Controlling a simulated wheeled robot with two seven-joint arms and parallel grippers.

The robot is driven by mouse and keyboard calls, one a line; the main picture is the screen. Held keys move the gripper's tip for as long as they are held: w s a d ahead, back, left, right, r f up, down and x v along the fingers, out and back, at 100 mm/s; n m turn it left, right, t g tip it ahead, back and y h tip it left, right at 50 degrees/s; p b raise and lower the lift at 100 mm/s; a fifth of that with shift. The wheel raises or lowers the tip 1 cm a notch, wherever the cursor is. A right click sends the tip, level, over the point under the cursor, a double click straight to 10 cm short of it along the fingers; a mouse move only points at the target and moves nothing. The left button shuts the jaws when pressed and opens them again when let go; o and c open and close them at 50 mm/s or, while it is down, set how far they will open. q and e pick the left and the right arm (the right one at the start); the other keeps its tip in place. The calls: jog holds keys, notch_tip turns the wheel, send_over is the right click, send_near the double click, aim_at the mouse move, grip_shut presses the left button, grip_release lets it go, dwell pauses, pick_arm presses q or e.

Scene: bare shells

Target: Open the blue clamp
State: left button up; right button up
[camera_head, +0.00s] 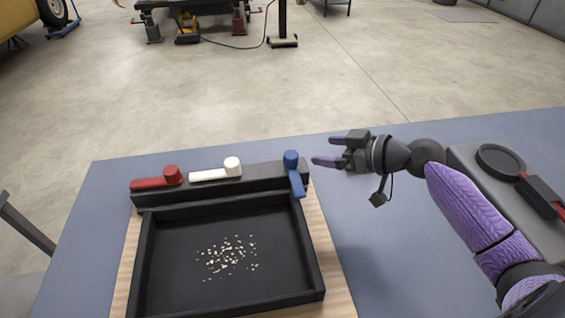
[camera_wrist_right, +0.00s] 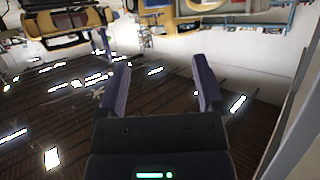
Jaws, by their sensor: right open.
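The blue clamp (camera_head: 296,181) sits at the right end of a black bar (camera_head: 262,178) along the far side of a black tray (camera_head: 312,268). Its round knob is at the bar and its lever points toward me, over the tray's far right corner. My right gripper (camera_head: 323,151) is open and empty, just right of the blue knob, with its fingers pointing left toward it. A gap shows between them. In the wrist view my right gripper's fingers (camera_wrist_right: 161,64) are spread with nothing between them, and no clamp shows. My left gripper is not in view.
A red clamp (camera_head: 155,180) and a white clamp (camera_head: 216,172) lie along the bar, levers pointing left. Small pale bits (camera_head: 228,256) lie in the tray, which rests on a wooden board (camera_head: 335,285). A grey case (camera_head: 520,190) stands at right on the blue table (camera_head: 400,265).

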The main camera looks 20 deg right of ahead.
aim_at(294, 156)
jog(key=b+x, duration=0.1)
jog(key=x, duration=0.2)
jog(key=f+b+x, duration=0.1)
jog(key=x, duration=0.3)
jog(key=f+x, duration=0.1)
jog(key=x, duration=0.2)
jog(key=shift+f+b, duration=0.25)
jog(key=shift+b, duration=0.15)
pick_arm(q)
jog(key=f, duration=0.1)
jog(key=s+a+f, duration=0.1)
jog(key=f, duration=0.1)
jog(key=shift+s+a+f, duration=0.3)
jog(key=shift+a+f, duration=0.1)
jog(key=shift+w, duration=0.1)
pick_arm(e)
jog(key=shift+s, duration=0.1)
jog(key=c, duration=0.4)
grip_shut()
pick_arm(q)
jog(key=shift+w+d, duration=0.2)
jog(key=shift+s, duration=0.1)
